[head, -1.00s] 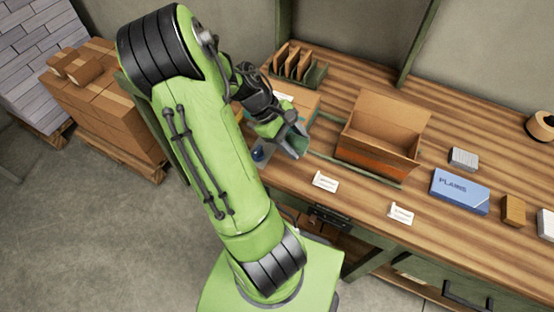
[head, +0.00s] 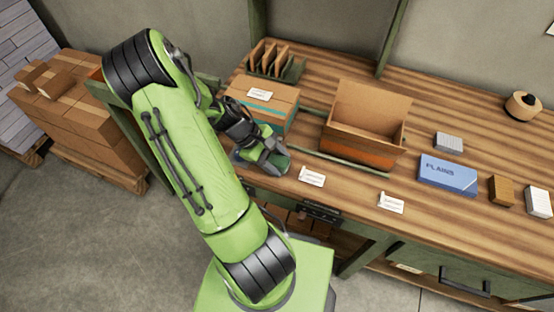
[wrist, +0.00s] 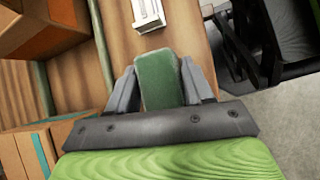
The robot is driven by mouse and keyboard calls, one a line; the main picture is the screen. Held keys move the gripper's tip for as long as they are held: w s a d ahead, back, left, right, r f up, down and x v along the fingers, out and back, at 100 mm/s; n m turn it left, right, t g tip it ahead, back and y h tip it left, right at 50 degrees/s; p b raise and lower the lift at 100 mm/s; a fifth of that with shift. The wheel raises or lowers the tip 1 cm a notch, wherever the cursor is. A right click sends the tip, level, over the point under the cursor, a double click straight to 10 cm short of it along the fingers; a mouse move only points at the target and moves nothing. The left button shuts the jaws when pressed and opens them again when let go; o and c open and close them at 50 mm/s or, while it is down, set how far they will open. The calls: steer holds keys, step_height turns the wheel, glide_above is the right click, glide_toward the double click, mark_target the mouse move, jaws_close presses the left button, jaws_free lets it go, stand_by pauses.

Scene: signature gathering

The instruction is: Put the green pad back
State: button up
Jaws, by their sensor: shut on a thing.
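The green pad (wrist: 160,80) is a dark green block between the two grey fingers of my gripper (wrist: 158,88) in the wrist view. The fingers are shut on its sides. In the head view my gripper (head: 272,160) is at the front edge of the wooden bench, left of a small white card (head: 312,177) and in front of a closed cardboard box (head: 264,100). The pad is mostly hidden by the fingers there. I cannot tell whether it touches the bench.
An open cardboard box (head: 364,115) stands right of my gripper. A blue box marked PLAINS (head: 447,174), a second white card (head: 391,203) and small blocks lie farther right. A green rack (head: 275,66) stands at the back. Bare bench lies between the cards.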

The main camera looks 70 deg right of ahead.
steer(key=shift+w+a+f, duration=0.1)
steer(key=shift+a+f, duration=0.1)
steer(key=shift+f, duration=0.25)
steer(key=o, duration=1.4)
steer(key=shift+a+f, duration=0.1)
steer(key=shift+r, duration=0.25)
steer(key=w+a+r+t+p, duration=0.2)
steer(key=w+a+r, duration=0.1)
steer(key=w+r, duration=0.35)
steer(key=w+a+r+t+p, duration=0.2)
steer(key=w+a+r, duration=0.1)
steer(key=w+r, duration=0.4)
steer(key=a+r+n+t, duration=0.1)
steer(key=a+r+t, duration=0.2)
steer(key=a, duration=0.4)
steer(key=s+a+r+n+t, duration=0.1)
steer(key=a+r+t, duration=0.2)
steer(key=a+r, duration=0.2)
steer(key=s+a+r+t+y, duration=0.1)
steer(key=a+r+t, duration=0.2)
steer(key=a, duration=0.7)
steer(key=shift+s+a+r+n+b, duration=0.15)
steer(key=shift+a+r+n+b, duration=0.2)
steer(key=shift+r, duration=0.6)
